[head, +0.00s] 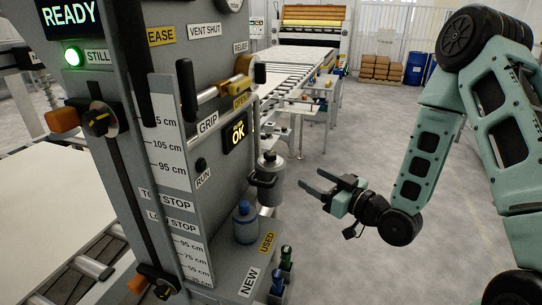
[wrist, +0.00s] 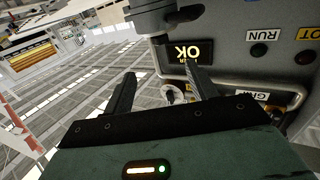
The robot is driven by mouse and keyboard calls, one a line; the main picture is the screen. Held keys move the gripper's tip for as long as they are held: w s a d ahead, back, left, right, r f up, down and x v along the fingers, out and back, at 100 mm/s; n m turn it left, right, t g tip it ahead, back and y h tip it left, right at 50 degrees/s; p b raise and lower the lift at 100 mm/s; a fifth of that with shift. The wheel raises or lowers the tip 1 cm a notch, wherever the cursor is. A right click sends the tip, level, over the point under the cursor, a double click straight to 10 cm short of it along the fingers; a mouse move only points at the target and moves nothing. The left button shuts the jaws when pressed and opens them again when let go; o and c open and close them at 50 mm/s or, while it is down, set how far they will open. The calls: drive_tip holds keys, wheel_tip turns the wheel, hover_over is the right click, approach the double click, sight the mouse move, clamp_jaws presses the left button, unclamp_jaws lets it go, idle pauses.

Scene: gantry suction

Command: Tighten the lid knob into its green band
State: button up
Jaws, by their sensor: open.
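A grey canister (head: 270,188) is mounted on the right side of the grey machine column, held by a dark bracket. A small dark knob (head: 267,157) sits on top of its lid. A green band cannot be made out on the lid in either view. My gripper (head: 314,180) is open and empty, to the right of the canister and apart from it. In the wrist view its two fingers (wrist: 159,73) are spread, with a small round pale part (wrist: 172,94) showing between and beyond them; I cannot tell whether it is the lid.
A blue bottle (head: 245,222) stands on a lower ledge near green and blue small bottles. Open floor lies right of my gripper.

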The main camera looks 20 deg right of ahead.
sight(275, 157)
drive_tip(key=p+x, duration=0.1)
drive_tip(key=x, duration=1.4)
drive_tip(key=shift+w+a+r, duration=0.1)
drive_tip(key=shift+w+a, duration=0.05)
drive_tip(key=shift+w, duration=0.1)
drive_tip(key=shift+w+a, duration=0.25)
drive_tip(key=shift+w, duration=0.3)
drive_tip(key=c, duration=1)
